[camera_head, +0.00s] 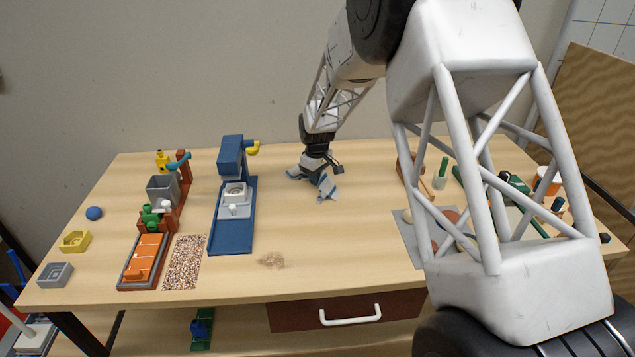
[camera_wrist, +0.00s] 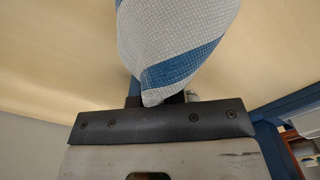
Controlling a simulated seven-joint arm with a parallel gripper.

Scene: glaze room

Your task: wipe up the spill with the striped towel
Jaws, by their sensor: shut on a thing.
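The blue-and-white striped towel (camera_head: 327,187) is at the back middle of the table, bunched under my gripper (camera_head: 322,166). My gripper is shut on it, and the towel's loose part spreads over or just above the wood; I cannot tell if it touches. In the wrist view the towel (camera_wrist: 175,45) hangs from the jaws and hides the fingertips. The spill (camera_head: 271,260) is a small brownish speckled patch near the table's front edge, in front and left of the towel.
A blue press-like machine (camera_head: 232,215) stands left of the spill. A speckled mat (camera_head: 184,262) and an orange tray (camera_head: 144,262) lie further left. A drawer with a white handle (camera_head: 350,315) is below the front edge. The wood between towel and spill is clear.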

